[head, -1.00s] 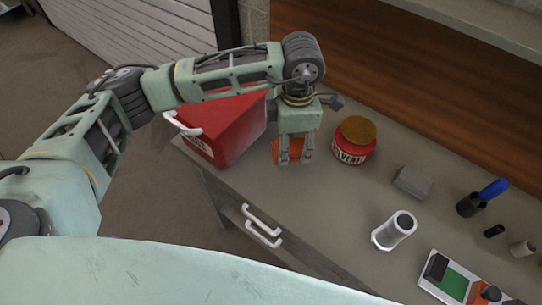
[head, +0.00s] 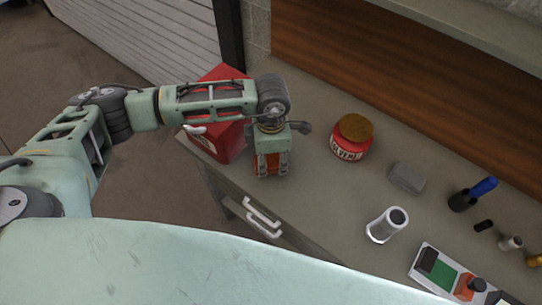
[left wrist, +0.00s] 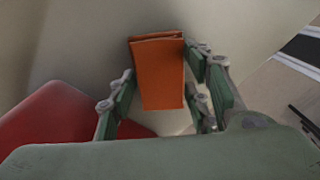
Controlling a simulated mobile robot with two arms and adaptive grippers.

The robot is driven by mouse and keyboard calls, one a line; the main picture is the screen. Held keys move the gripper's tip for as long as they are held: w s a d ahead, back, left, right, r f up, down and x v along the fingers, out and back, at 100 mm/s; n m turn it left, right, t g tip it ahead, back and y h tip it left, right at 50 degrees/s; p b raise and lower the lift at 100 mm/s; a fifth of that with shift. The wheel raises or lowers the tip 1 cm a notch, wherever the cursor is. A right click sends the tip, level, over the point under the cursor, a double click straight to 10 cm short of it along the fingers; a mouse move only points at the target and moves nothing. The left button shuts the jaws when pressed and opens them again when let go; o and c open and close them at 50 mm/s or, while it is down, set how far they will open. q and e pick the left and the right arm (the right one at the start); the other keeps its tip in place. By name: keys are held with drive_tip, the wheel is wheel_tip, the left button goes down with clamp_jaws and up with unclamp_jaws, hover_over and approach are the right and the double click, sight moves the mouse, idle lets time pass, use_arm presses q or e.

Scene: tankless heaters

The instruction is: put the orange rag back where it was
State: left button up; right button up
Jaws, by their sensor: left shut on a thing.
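The orange rag (head: 271,164) is a folded block between the fingers of my left gripper (head: 270,172). In the left wrist view the rag (left wrist: 158,72) stands upright between the green fingers, and my left gripper (left wrist: 165,105) is shut on it. In the head view the gripper points down at the counter's front edge, just right of the red box. I cannot tell whether the rag touches the counter. My right gripper is out of view.
The red box (head: 222,140) stands close to the gripper's left. A red solvent can (head: 350,138), grey block (head: 406,177) and white cylinder (head: 386,225) stand to the right on the counter (head: 320,205). White drawer handles (head: 262,217) are on the front below.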

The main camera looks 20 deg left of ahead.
use_arm(q)
drive_tip(key=o, duration=0.6)
drive_tip(key=shift+f, duration=0.15)
drive_tip(key=o, duration=0.4)
drive_tip(key=shift+o, duration=0.5)
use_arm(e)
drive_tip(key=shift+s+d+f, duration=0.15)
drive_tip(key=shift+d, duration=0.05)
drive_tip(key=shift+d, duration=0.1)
